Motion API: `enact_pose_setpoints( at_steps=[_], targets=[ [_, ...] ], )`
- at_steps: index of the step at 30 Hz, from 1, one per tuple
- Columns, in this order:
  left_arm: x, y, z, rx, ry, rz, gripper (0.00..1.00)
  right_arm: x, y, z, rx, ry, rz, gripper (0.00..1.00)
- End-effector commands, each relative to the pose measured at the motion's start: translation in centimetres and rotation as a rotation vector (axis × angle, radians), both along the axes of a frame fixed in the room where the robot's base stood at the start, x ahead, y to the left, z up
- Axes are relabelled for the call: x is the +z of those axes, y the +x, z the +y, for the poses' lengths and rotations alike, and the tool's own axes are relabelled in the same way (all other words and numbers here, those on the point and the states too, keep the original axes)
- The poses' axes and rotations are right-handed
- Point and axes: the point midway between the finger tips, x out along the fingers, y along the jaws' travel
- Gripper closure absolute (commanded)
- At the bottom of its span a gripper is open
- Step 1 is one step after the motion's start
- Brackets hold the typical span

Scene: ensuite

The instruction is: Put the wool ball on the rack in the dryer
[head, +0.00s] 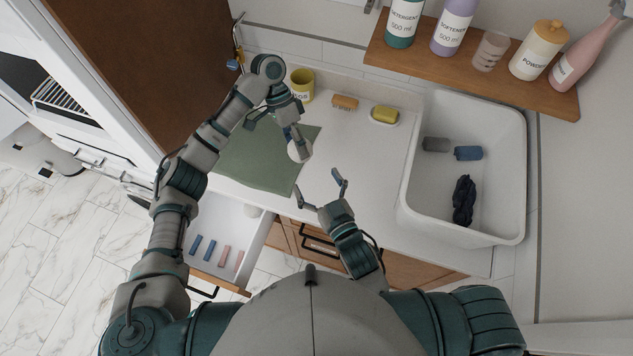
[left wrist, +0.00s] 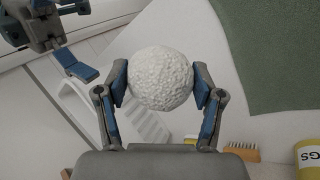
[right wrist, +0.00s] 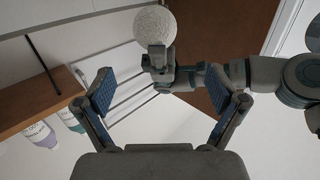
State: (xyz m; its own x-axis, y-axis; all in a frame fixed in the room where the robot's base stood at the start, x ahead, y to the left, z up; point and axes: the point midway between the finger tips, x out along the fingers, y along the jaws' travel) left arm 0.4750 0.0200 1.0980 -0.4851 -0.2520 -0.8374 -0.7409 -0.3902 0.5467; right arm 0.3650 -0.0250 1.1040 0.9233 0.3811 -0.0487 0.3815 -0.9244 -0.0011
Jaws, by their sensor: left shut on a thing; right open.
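The wool ball (head: 299,150) is white, round and rough. My left gripper (head: 296,139) is shut on it and holds it over the counter, by the right edge of the green mat. In the left wrist view the ball (left wrist: 160,78) sits between both blue finger pads. My right gripper (head: 322,193) is open and empty, lower and to the right of the ball. In the right wrist view the ball (right wrist: 155,25) shows beyond the open fingers. At far left, a white-framed opening holds a slatted rack (head: 62,96), which looks like the dryer's; its inside is mostly hidden.
A white basin (head: 420,205) holds rolled cloths. An open drawer (head: 262,237) juts out below.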

Motion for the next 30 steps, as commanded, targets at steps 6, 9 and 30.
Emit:
enact_pose_setpoints(
  at_steps=[6, 9, 30],
  targets=[
    [0.0, 0.0, 0.0, 0.000, 0.000, 0.000, 0.62, -0.1, 3.5, 1.4, 0.000, 0.000, -0.002, 0.05],
    [0.0, 0.0, 0.0, 0.000, 0.000, 0.000, 0.62, -0.2, 5.4, 2.2, 0.000, 0.000, -0.003, 0.05],
    [0.0, -0.1, 0.0, 0.000, 0.000, -0.001, 0.62, -0.6, 10.5, 4.4, 0.001, 0.000, 0.001, 0.05]
  ],
)
